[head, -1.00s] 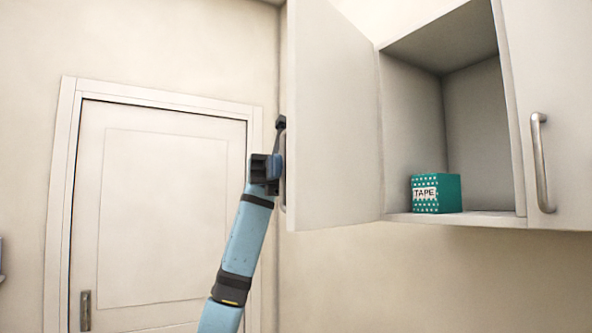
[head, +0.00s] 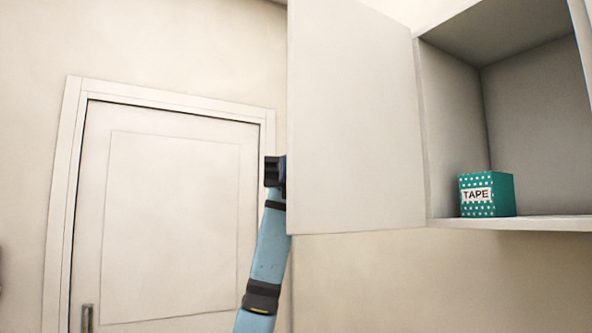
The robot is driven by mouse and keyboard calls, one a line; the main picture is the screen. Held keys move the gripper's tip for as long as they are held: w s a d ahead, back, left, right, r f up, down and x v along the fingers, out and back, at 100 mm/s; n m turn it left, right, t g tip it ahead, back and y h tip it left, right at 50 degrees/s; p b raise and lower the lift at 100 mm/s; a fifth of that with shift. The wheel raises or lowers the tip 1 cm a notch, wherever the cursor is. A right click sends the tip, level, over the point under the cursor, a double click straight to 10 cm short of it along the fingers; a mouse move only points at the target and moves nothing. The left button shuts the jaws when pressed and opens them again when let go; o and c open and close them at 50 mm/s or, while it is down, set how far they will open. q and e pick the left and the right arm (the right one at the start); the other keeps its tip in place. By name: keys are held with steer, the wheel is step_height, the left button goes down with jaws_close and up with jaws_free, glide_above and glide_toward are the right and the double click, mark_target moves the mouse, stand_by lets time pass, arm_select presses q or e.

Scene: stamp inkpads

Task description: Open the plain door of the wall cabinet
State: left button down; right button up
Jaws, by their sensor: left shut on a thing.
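The plain door (head: 350,130) of the wall cabinet (head: 500,223) stands swung wide open to the left. Its inner face shows, and its hinge side meets the cabinet's left wall. My left gripper (head: 281,172) is at the door's free left edge, partly hidden behind the door. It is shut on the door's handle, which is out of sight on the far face. My right gripper is not in view.
A teal dotted box (head: 487,194) labelled TAPE stands on the cabinet's bottom shelf, left side. A white room door (head: 170,220) with a metal handle is in the wall at left. The wall below the cabinet is clear.

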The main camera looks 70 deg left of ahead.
arm_select(q)
steer(key=shift+a, duration=0.1)
stand_by(0.4)
steer(key=c, duration=1.5)
jaws_free()
steer(key=shift+a, duration=0.1)
steer(key=p+v, duration=0.1)
steer(key=v, duration=1.2)
steer(key=shift+w+a, duration=0.15)
steer(key=shift+a, duration=0.2)
